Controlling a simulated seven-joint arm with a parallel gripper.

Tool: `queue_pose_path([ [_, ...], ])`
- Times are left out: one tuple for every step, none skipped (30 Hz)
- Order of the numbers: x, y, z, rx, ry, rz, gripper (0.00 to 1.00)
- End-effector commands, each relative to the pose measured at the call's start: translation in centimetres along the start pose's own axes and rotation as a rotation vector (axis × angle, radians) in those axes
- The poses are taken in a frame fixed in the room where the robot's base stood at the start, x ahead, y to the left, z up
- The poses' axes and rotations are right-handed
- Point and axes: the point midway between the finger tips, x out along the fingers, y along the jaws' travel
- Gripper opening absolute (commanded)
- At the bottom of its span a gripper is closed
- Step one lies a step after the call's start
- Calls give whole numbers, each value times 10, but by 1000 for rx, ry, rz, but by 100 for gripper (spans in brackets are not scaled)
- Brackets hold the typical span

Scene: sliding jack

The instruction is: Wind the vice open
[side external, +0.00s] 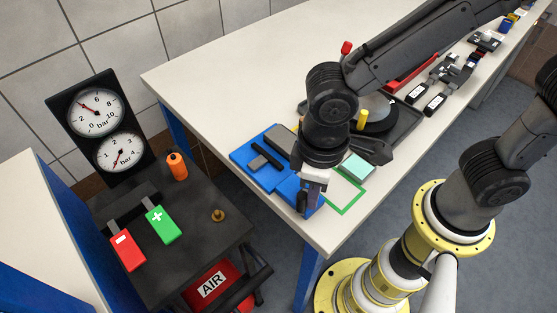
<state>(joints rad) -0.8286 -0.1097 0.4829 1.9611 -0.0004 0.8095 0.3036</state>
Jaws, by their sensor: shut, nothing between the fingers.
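A blue vice-like block (244,155) with dark grey bars on top lies near the front left of the white bench. I take it to be the vice; my arm hides part of it, and its handle cannot be made out. My gripper (306,212) points down beside its right end, near the bench's front edge. It is shut with nothing held. I cannot tell whether it touches the blue part behind it.
A green-outlined square (345,209) and a teal block (357,168) lie right of my gripper. A dark tray (408,124) stands behind. Left are a dark cart (205,205) with red and green blocks, an orange bottle (177,166) and two gauges (97,110).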

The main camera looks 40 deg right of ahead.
Motion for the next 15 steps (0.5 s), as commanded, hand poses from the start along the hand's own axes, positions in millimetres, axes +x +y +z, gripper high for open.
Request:
queue_pose_path([
  [-1,-3,-5,0,8,-3,0],
  [-1,-3,-7,0,7,-3,0],
  [-1,-3,-6,0,7,-3,0],
  [-1,-3,-6,0,7,-3,0],
  [-1,-3,-6,0,7,-3,0],
  [-1,-2,-5,1,6,-3,0],
  [-1,-2,-4,1,6,-3,0],
  [-1,-2,-4,1,6,-2,0],
  [-1,-1,-2,1,6,-2,0],
  [-1,-1,-1,1,5,-2,0],
  [-1,0,0,1,5,-2,0],
  [-1,0,2,1,4,-2,0],
  [-1,1,3,1,3,-2,0],
  [0,1,4,1,3,-1,0],
  [0,2,5,1,3,-1,0],
])
